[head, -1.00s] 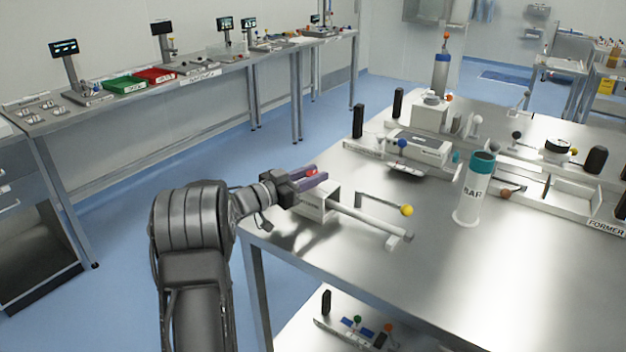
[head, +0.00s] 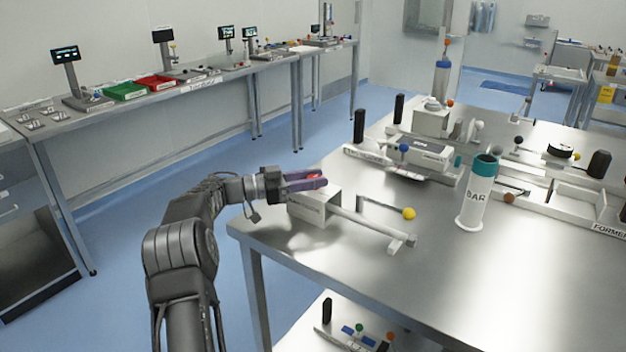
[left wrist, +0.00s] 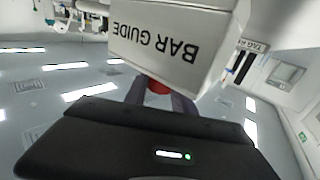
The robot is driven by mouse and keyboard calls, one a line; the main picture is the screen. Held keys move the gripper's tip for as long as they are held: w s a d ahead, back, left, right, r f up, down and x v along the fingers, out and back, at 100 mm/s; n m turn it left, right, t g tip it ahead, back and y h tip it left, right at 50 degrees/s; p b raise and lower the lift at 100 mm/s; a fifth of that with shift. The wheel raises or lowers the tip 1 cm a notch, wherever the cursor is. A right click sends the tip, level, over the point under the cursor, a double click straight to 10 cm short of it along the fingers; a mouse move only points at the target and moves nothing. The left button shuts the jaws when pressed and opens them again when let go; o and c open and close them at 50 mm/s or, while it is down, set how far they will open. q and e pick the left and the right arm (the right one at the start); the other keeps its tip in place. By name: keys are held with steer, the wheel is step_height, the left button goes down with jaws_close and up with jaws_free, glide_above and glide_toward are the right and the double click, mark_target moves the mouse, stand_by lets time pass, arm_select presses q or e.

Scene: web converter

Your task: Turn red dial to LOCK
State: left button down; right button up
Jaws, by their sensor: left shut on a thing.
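The red dial (head: 315,178) sits on the white box (head: 318,208) at the table's near left corner, mostly hidden between my fingers in the head view. In the left wrist view the red dial (left wrist: 158,87) shows between the fingers, beside the box face lettered BAR GUIDE (left wrist: 160,45), which appears upside down. My left gripper (head: 318,181) is shut on the dial, reaching in level from the left. Any LOCK mark is not readable. My right gripper is not in view.
A lever with a yellow ball (head: 409,213) and a pale bar (head: 370,228) extend right of the box. A white cylinder marked BAR with a teal top (head: 478,190) stands farther right. The table front is bare.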

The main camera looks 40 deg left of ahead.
arm_select(q)
steer(key=c, duration=1.1)
jaws_free()
steer(key=shift+r, duration=0.1)
steer(key=shift+o, duration=0.2)
steer(key=shift+s+a, duration=0.5)
steer(key=shift+s, duration=0.05)
steer(key=v, duration=0.6)
steer(key=shift+b, duration=0.35)
steer(key=shift+s, duration=0.1)
